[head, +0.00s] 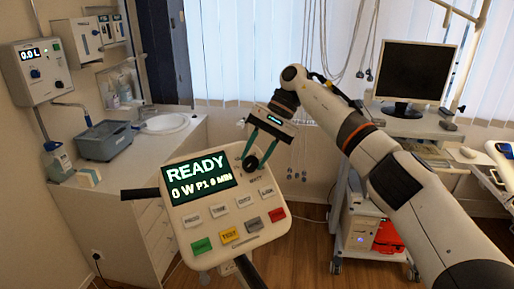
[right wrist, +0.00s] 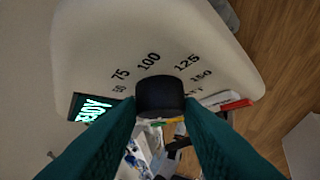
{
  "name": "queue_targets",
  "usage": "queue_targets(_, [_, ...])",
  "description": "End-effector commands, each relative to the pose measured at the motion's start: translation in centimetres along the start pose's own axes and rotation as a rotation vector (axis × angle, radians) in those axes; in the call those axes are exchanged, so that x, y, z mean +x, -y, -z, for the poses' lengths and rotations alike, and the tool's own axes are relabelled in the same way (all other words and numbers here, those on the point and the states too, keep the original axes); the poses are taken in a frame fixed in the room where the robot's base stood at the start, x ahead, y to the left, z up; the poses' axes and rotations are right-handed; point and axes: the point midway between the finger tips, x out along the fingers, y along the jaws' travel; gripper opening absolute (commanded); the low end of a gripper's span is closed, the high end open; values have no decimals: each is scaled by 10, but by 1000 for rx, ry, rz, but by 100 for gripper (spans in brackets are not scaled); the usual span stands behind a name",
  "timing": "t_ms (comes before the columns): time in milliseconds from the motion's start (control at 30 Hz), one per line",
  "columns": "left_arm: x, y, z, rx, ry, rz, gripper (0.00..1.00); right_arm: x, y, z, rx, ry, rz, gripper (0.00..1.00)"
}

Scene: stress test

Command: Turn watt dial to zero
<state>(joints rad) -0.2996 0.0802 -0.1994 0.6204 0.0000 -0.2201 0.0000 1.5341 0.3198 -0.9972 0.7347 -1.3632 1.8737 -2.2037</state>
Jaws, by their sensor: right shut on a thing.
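The device panel (head: 222,208) stands in front of me, with a lit screen (head: 200,178) reading "READY", "0 W" and "P1 9 MIN". The watt dial (head: 250,163) is a dark round knob at the panel's upper right. My right gripper (head: 259,158) comes in from above right, its teal fingers on the dial. In the right wrist view the black dial (right wrist: 160,95) sits between the fingertips of the right gripper (right wrist: 160,108), which is shut on it. Printed numbers such as 75, 100, 125 and 150 arc around it. My left gripper is not in view.
Coloured buttons (head: 229,235) line the panel's lower part. A dark handle bar (head: 139,194) sticks out at its left. A counter with a sink (head: 165,123) is at left. A cart with a monitor (head: 412,75) stands at right. Wooden floor (head: 300,245) is open between.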

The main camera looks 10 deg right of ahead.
Motion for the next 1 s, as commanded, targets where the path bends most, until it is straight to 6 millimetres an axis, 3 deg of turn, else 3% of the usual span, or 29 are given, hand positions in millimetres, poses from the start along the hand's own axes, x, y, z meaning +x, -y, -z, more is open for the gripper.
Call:
queue_targets(467, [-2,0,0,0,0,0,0,2,1,-1,-6,1,16,10])
queue_targets(500, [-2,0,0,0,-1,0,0,2,1,-1,-5,1,16,36])
queue_targets(600, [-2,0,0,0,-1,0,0,2,1,-1,-6,1,15,53])
queue_targets(1000, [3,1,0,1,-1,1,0,-4,-3,2,-9,3,11,55])
